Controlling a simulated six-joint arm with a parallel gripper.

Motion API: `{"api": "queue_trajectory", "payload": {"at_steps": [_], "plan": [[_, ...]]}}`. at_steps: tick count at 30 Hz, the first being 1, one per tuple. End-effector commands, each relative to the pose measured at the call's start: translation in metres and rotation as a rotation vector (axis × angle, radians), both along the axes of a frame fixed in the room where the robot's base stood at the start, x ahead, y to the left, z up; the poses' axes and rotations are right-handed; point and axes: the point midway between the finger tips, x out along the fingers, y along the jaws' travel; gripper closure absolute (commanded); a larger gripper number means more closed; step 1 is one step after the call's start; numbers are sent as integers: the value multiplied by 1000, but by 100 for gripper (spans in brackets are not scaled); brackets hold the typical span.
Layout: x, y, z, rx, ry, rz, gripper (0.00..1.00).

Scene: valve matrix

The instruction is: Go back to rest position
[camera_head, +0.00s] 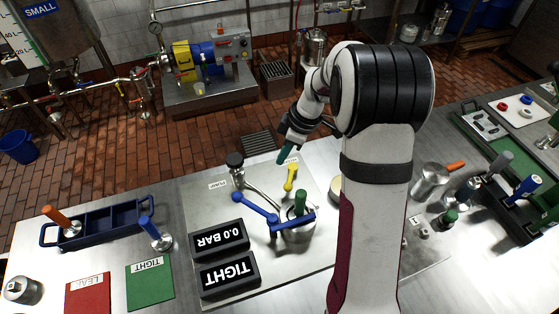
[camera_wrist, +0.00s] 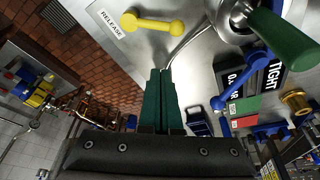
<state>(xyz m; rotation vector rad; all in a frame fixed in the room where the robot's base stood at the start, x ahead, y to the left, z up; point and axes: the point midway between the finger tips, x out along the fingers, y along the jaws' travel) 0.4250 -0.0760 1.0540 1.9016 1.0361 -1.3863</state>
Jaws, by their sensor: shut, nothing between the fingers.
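My gripper (camera_head: 285,153), with green fingers, is in the air beyond the far edge of the steel plate (camera_head: 215,205). In the wrist view my gripper (camera_wrist: 162,75) has its two fingers together with nothing between them. A yellow lever (camera_head: 290,177) lies just nearer than the fingertips, and it shows in the wrist view (camera_wrist: 150,24) by the RELEASE label. They look apart. A valve body with a green handle (camera_head: 300,203) and blue bar (camera_head: 292,223) stands on the plate. A blue lever (camera_head: 255,207) runs toward it. My arm hides part of the plate's right side.
Black displays read 0.0 BAR (camera_head: 219,238) and TIGHT (camera_head: 229,274). A blue tray (camera_head: 105,222), orange-handled (camera_head: 62,221) and blue-handled (camera_head: 155,233) pieces, a red card (camera_head: 88,296) and a green card (camera_head: 150,284) are left. Fittings and a rack (camera_head: 520,195) are right.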

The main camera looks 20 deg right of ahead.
Motion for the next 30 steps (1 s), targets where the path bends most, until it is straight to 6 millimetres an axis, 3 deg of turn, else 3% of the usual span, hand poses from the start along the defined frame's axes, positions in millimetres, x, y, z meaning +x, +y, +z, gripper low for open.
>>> {"api": "queue_trajectory", "payload": {"at_steps": [12,15,17,19,22,24,27,30], "plan": [[0,0,1,0,0,0,100],[-11,11,15,9,24,-62,100],[-35,30,40,27,76,-186,100],[-84,60,72,49,170,-408,100],[-166,92,99,55,306,-774,100],[-217,104,104,47,374,-1009,100],[-268,110,100,33,434,-1267,100],[-292,111,95,24,457,-1402,100]]}}
